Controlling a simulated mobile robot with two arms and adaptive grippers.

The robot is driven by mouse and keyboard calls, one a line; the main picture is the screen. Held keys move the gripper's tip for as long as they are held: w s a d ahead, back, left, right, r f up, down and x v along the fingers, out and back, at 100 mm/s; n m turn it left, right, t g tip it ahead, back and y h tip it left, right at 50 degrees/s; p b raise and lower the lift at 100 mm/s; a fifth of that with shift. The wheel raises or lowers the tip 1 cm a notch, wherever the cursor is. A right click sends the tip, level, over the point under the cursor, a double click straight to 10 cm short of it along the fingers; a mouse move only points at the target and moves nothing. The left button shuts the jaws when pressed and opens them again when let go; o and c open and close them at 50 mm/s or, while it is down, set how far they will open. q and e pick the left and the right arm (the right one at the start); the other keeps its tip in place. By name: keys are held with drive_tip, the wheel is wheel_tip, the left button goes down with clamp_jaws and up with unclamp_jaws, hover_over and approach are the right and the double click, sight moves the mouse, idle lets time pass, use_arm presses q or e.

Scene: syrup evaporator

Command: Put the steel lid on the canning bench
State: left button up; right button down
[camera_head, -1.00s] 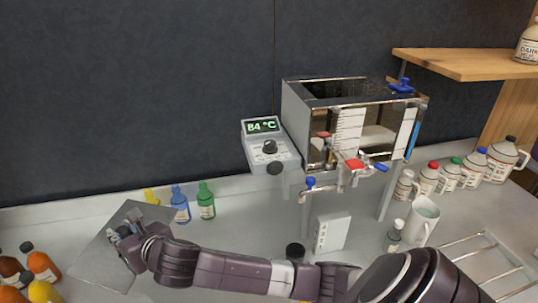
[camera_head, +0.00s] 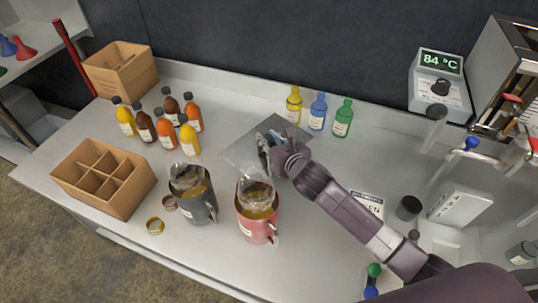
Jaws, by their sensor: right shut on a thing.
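The steel lid (camera_head: 238,152) is a flat, square grey sheet in the middle of the canning bench (camera_head: 330,165). My right gripper (camera_head: 266,146) is shut on the lid, and its fingers and wrist hide part of it. The lid lies over the bench top, between the small coloured bottles at the back and the jugs in front. I cannot tell whether it touches the bench top or is held just above it. My left gripper is not in view.
Yellow, blue and green bottles (camera_head: 318,112) stand behind the lid. A red jug (camera_head: 257,222) and a grey jug (camera_head: 194,202) stand in front. Syrup bottles (camera_head: 168,133) and cardboard boxes (camera_head: 103,180) are at left. The evaporator (camera_head: 500,70) is at right.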

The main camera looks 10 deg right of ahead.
drive_tip(key=shift+f+b, duration=0.45)
drive_tip(key=shift+f, duration=3.15)
drive_tip(key=shift+f, duration=0.1)
drive_tip(key=c, duration=1.7)
unclamp_jaws()
drive_tip(key=shift+o, duration=0.2)
drive_tip(key=shift+s, duration=0.1)
drive_tip(key=p+v, duration=0.1)
drive_tip(key=v, duration=1)
drive_tip(key=shift+s+d+r, duration=0.1)
drive_tip(key=shift+s+r, duration=0.1)
drive_tip(key=shift+s, duration=0.15)
